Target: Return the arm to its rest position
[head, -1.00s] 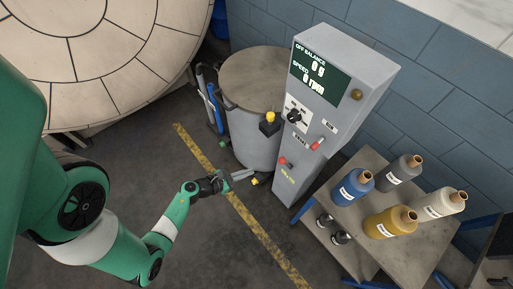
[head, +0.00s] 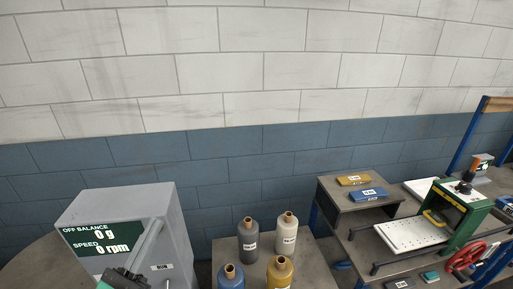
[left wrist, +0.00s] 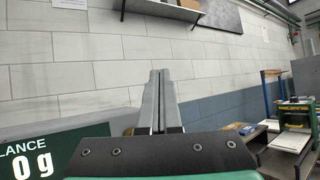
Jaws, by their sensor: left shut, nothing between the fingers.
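My left gripper (head: 156,228) is raised at the lower left of the head view, in front of the grey control cabinet (head: 170,210). Its grey fingers point up and cover part of the cabinet's front, beside the display (head: 98,238), which reads 0 g and 0 rpm. In the left wrist view the gripper's fingers (left wrist: 159,76) are together, with nothing between them. The display (left wrist: 32,160) also shows at the lower left there. Most of my left arm is out of the head view. My right gripper is not in view.
Several bottles, among them a grey one (head: 248,240) and a white one (head: 287,232), stand on a stand right of the cabinet. A bench with a green press (head: 460,212) is at the right. A wall shelf (left wrist: 165,9) shows above the fingers in the left wrist view.

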